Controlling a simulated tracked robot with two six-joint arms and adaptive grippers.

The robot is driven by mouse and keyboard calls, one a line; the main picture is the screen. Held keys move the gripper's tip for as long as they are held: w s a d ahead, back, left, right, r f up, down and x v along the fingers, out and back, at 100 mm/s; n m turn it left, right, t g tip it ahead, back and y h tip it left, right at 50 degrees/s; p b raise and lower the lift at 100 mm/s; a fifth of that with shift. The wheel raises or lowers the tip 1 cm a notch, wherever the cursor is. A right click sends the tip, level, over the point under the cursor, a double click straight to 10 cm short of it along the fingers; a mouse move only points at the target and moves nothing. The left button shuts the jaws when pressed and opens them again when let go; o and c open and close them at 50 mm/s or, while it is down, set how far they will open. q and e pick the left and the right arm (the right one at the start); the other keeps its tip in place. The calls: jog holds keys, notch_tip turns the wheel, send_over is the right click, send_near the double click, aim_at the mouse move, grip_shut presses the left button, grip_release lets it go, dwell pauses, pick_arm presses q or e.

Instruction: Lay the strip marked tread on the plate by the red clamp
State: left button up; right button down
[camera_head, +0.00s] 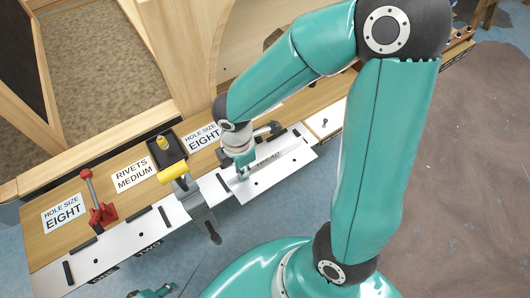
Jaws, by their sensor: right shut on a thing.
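The pale strip with dark lettering that seems to read tread (284,158) is at the right part of the bench, over or on a white plate there. My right gripper (243,172) is shut on its left end; whether the strip touches the plate is unclear. The red clamp (98,205) stands at the left of the bench. The white plate (88,262) by it has black bars along its edges and no strip on it. My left gripper (152,292) shows only partly at the bottom edge, too cut off to tell its jaws.
A yellow-handled clamp (178,180) stands between the red clamp and my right gripper. A black tray (166,152) holds a yellow item behind it. Signs for hole size eight (63,213) and medium rivets (134,175) lie on the wood. A wooden frame (150,40) rises behind.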

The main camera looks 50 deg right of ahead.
jog(key=shift+r+p, duration=2.25)
jog(key=shift+r, duration=0.3)
